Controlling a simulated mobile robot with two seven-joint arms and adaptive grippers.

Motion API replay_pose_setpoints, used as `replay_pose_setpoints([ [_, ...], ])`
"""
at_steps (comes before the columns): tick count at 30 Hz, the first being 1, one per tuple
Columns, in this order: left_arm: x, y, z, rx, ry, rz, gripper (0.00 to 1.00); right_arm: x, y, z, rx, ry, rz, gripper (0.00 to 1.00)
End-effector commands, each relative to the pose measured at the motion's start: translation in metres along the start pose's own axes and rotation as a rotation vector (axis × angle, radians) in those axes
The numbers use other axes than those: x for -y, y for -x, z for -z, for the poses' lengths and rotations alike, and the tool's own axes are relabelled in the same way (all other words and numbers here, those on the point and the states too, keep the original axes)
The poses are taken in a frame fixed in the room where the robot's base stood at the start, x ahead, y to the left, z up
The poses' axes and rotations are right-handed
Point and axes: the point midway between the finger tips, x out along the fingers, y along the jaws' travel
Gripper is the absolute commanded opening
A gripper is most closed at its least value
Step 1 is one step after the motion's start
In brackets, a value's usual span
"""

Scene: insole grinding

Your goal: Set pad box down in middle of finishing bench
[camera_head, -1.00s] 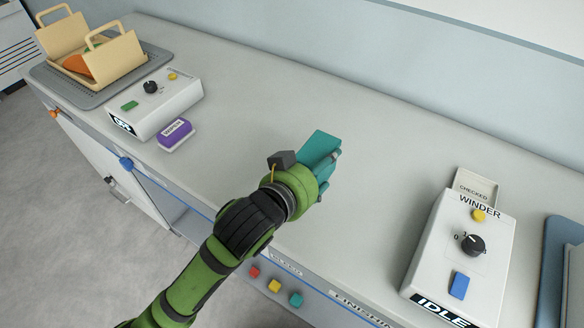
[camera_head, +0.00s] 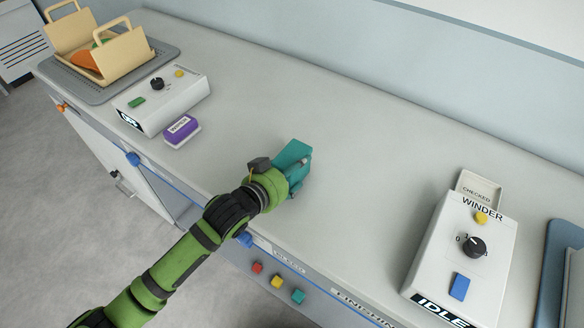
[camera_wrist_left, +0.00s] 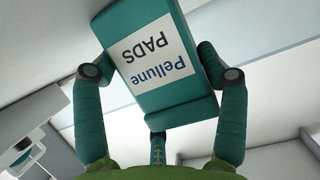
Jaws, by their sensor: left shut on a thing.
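The teal pad box (camera_head: 293,153) is in my left gripper (camera_head: 296,175) over the middle of the finishing bench (camera_head: 360,190). In the left wrist view the pad box (camera_wrist_left: 158,60) carries a white label reading "Pellune PADS". The fingers of the left gripper (camera_wrist_left: 158,85) close on it from both sides, with a third finger below. In the head view the arm and wrist hide part of the box. I cannot tell whether its underside touches the bench top. My right gripper is not in view.
A purple-topped box (camera_head: 181,130) and a control box (camera_head: 163,100) stand to the left. A grey tray (camera_head: 165,53) with a cream carrier (camera_head: 120,58) is farther back. The winder (camera_head: 460,250) and a "CHECKED" tray (camera_head: 488,183) are on the right. The bench around my gripper is clear.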

Motion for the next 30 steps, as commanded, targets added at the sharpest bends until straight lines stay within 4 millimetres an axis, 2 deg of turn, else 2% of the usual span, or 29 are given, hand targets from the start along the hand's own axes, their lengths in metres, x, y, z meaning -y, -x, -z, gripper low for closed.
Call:
replay_pose_setpoints([
  [5,0.000,-0.001,-0.001,-0.002,0.000,0.000,0.35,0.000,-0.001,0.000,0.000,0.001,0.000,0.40],
  [6,0.000,-0.001,-0.001,-0.001,0.000,0.000,0.85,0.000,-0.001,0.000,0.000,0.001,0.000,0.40],
  [7,0.000,-0.001,-0.001,-0.001,0.000,0.000,0.96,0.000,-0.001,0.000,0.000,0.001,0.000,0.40],
  [20,0.000,0.001,0.002,-0.001,-0.001,0.000,0.96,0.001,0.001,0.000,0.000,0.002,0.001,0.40],
  [25,0.000,0.019,-0.001,0.000,-0.001,0.000,0.96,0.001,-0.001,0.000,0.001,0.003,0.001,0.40],
  [30,0.000,0.053,-0.001,0.001,-0.002,0.000,0.96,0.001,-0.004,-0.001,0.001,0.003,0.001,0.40],
])
